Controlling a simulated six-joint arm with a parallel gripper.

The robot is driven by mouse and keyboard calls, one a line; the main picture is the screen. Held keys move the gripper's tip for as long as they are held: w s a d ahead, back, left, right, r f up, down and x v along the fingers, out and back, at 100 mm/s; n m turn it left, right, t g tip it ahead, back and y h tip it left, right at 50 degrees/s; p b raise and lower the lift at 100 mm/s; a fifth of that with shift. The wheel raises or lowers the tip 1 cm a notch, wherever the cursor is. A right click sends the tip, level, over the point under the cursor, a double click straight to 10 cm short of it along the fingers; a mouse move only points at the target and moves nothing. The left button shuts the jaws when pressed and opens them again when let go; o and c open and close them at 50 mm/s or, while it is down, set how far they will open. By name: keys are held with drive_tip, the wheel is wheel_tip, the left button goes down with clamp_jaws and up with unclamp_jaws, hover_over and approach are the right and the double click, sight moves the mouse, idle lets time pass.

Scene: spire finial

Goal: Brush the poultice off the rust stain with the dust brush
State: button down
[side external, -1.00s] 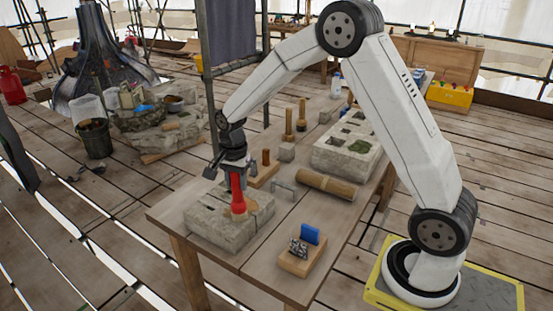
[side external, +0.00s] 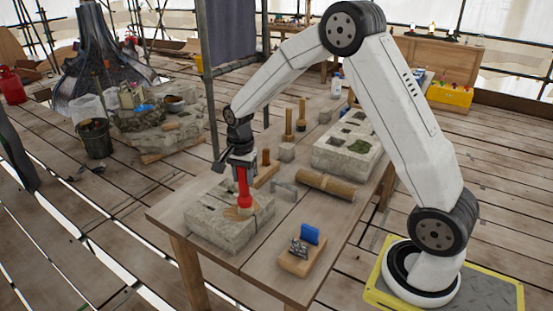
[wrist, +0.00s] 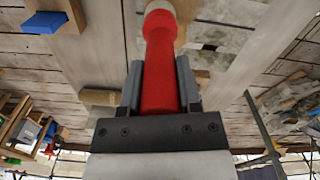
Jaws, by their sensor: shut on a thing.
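My gripper (side external: 243,168) is shut on the red handle of the dust brush (side external: 244,190), held upright with its head down. In the wrist view the red handle (wrist: 160,75) lies between the two fingers of my gripper (wrist: 160,88), its pale end at the top edge. The brush head is low over the right part of a grey stone block (side external: 205,228); I cannot tell whether it touches. A tan patch, which looks like the poultice (side external: 233,213), shows on the block just left of the brush. I cannot make out the rust stain.
A wooden block with a blue piece (side external: 310,234) and a metallic piece lies at the table's front. The table's front middle is clear.

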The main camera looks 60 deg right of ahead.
drive_tip(key=shift+d, duration=0.15)
drive_tip(key=shift+d, duration=1.35)
drive_tip(key=shift+d, duration=1.2)
drive_tip(key=shift+w, duration=0.2)
